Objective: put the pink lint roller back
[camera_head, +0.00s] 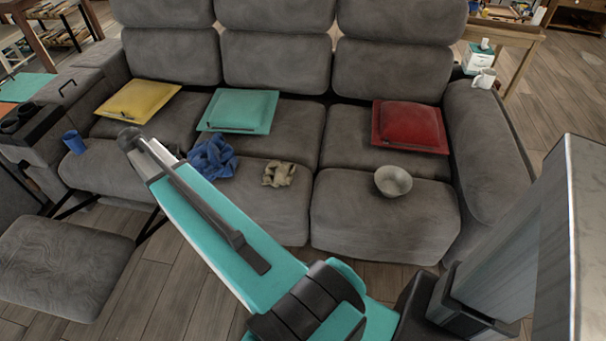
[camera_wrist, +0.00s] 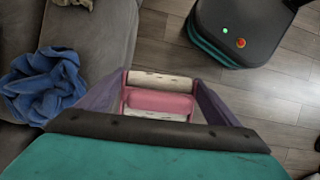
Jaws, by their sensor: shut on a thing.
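The pink lint roller (camera_wrist: 158,103) is between the two purple fingers of my gripper (camera_wrist: 160,98) in the wrist view. Its pink part lies crosswise, with a pale, speckled roll along its far side and another pale strip on its near side. My gripper is shut on it and holds it; floor shows beyond it. In the head view I cannot make out the roller or my fingers; my teal arm crosses the lower middle.
The grey sofa (camera_head: 384,222) holds a blue cloth (camera_head: 212,157), beige cloth (camera_head: 279,174), bowl (camera_head: 393,181), blue cup (camera_head: 74,142), and yellow (camera_head: 138,100), teal (camera_head: 238,111) and red (camera_head: 409,126) cushions. A table with a tissue box (camera_head: 478,58) stands right. A footrest (camera_head: 62,262) is lower left.

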